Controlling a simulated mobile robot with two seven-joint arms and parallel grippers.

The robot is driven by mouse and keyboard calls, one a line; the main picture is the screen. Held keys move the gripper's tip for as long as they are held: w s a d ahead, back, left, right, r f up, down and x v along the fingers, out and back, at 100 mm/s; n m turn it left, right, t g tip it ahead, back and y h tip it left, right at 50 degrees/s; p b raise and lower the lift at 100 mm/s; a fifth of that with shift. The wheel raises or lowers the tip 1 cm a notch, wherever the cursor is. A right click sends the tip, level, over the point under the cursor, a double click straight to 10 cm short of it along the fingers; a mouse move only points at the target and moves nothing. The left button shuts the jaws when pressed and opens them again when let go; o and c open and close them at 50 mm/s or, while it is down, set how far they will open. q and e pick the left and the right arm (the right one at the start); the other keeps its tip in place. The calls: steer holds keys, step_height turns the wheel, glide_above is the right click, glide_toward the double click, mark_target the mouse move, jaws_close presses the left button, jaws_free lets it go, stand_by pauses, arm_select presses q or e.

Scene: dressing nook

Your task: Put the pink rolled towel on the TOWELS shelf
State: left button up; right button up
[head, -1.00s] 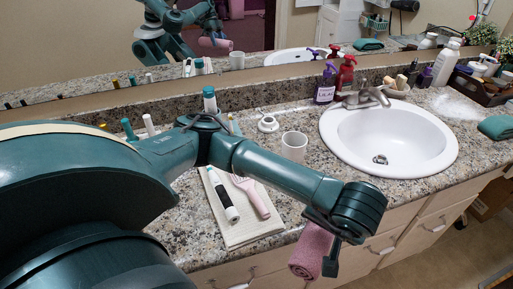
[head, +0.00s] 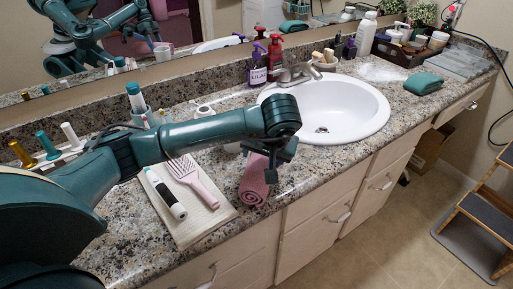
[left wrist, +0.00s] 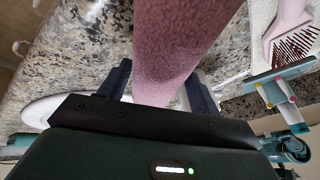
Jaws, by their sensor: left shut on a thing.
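The pink rolled towel (head: 255,184) hangs below my left gripper (head: 270,158) at the counter's front edge in the head view, just right of a folded cloth. My left gripper is shut on the towel. In the left wrist view the pink towel (left wrist: 180,45) fills the upper middle, between the two fingers of my left gripper (left wrist: 160,88). I cannot tell whether the towel touches the counter. My right gripper is not in view. No shelf marked TOWELS shows.
A beige cloth (head: 217,218) holds a pink brush (head: 192,180) and a white-and-black tube (head: 165,194). A white sink (head: 365,118) lies to the right. A green folded towel (head: 423,83) is on the counter's right part. A step stool (head: 480,215) stands on otherwise open floor.

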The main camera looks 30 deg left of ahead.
arm_select(q)
steer(key=w+a, duration=0.3)
steer(key=shift+a, duration=0.1)
steer(key=shift+f, duration=0.75)
steer(key=shift+f, duration=0.15)
steer(key=o, duration=1)
steer(key=shift+o, duration=0.2)
